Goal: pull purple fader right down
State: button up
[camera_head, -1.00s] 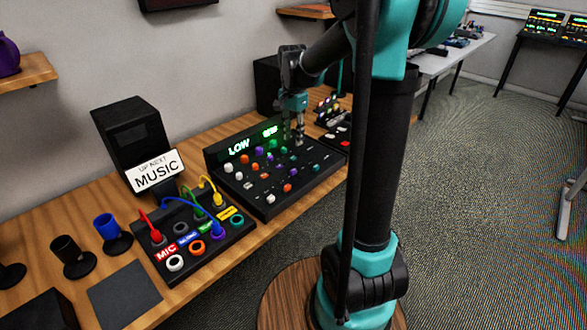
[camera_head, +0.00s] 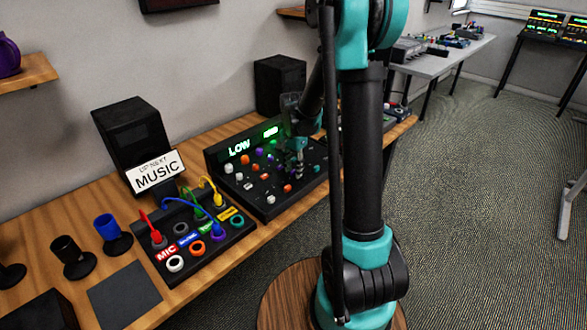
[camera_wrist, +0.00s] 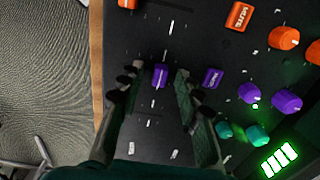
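The purple fader cap (camera_wrist: 160,77) stands on its slot in the black mixer panel (camera_wrist: 165,45). My gripper (camera_wrist: 157,73) is open, with one finger on each side of the cap. Gaps show between the fingers and the cap. A purple mute button (camera_wrist: 211,77) lies just right of the right finger. In the head view my gripper (camera_head: 297,158) is over the right part of the mixer (camera_head: 270,205), hiding some controls. I cannot pick out the fader there.
Purple knobs (camera_wrist: 287,100), orange knobs (camera_wrist: 283,38) and an orange mute button (camera_wrist: 239,16) lie on the panel. An orange fader cap (camera_wrist: 128,4) is at the wrist view's top edge. A patch box with cables (camera_head: 205,250) stands left of the mixer.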

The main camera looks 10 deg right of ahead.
aim_at(302, 181)
grip_shut()
jog(key=shift+s+d, duration=0.7)
jog(key=shift+s, duration=0.2)
jog(key=shift+s+d, duration=0.65)
jog(key=shift+s, duration=0.25)
grip_release()
notch_tip(302, 181, up, 12)
jog(key=s+f+n+t, duration=0.1)
jog(key=s+f+n, duration=0.2)
jog(key=s, duration=0.3)
jog(key=s+d+f+n+t, duration=0.1)
jog(key=s+f+n, duration=0.2)
jog(key=s, duration=0.3)
jog(key=s+d+f+n+t, duration=0.1)
jog(key=s+f+n+t, duration=0.1)
jog(key=s+f+n, duration=0.2)
jog(key=s, duration=0.3)
jog(key=shift+n, duration=0.4)
